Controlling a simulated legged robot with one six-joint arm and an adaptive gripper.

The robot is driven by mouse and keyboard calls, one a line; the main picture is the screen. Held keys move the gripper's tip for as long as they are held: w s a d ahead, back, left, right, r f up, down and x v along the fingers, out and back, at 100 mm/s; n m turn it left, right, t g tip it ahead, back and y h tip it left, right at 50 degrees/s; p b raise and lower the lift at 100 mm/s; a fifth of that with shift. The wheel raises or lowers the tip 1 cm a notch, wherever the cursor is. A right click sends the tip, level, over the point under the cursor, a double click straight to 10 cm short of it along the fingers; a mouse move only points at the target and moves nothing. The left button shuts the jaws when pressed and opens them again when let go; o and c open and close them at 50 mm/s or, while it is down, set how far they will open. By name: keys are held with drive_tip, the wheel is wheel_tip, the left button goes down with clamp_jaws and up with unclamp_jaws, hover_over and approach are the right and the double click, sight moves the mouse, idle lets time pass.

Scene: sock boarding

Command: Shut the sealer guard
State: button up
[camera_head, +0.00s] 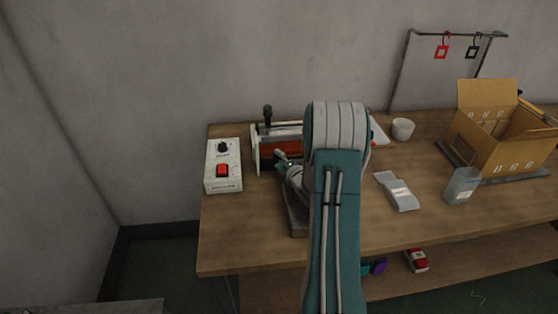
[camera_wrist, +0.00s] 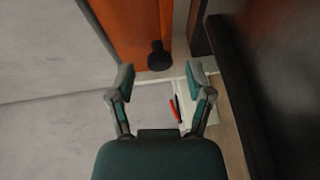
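The sealer (camera_head: 255,150) stands near the back left of the workbench, with pale end plates and a black upright handle (camera_head: 267,116). Part of its orange-red guard (camera_head: 275,146) shows; my arm hides the right side. In the wrist view the orange guard panel (camera_wrist: 138,28) fills the upper middle, with a round black knob (camera_wrist: 158,57) at its lower end. My gripper (camera_wrist: 161,73) is open and empty, its two fingertips on either side of the knob's line. I cannot tell whether they touch it, nor how far the guard is raised.
A control box (camera_head: 223,166) with a red switch stands left of the sealer. To the right are a white cup (camera_head: 402,129), a grey-white packet (camera_head: 397,192), a clear container (camera_head: 461,186) and an open cardboard box (camera_head: 490,148).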

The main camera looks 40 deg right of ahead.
drive_tip(key=shift+s, duration=0.1)
drive_tip(key=s, duration=0.4)
drive_tip(key=s+a, duration=0.1)
drive_tip(key=s, duration=0.2)
drive_tip(key=s+r, duration=0.1)
drive_tip(key=s, duration=0.3)
drive_tip(key=shift+s+a+r, duration=0.1)
drive_tip(key=shift+s+a, duration=0.2)
drive_tip(key=shift+a, duration=0.05)
drive_tip(key=shift+w+a+r, duration=0.15)
drive_tip(key=shift+w+r, duration=0.1)
drive_tip(key=shift+w, duration=0.05)
drive_tip(key=w+a+r+m+g+h, duration=0.2)
drive_tip(key=a+r+m+g, duration=0.5)
drive_tip(key=a+r, duration=0.55)
drive_tip(key=s+a+r+m+g+y, duration=0.2)
drive_tip(key=s+a+m, duration=0.2)
drive_tip(key=s+a, duration=0.5)
drive_tip(key=s+a+r+m+g+y, duration=0.2)
drive_tip(key=s+a+r+m, duration=0.1)
drive_tip(key=s+a, duration=0.6)
drive_tip(key=shift+s+a+m+y, duration=0.3)
drive_tip(key=shift+s+a+m, duration=0.15)
drive_tip(key=shift+m, duration=0.45)
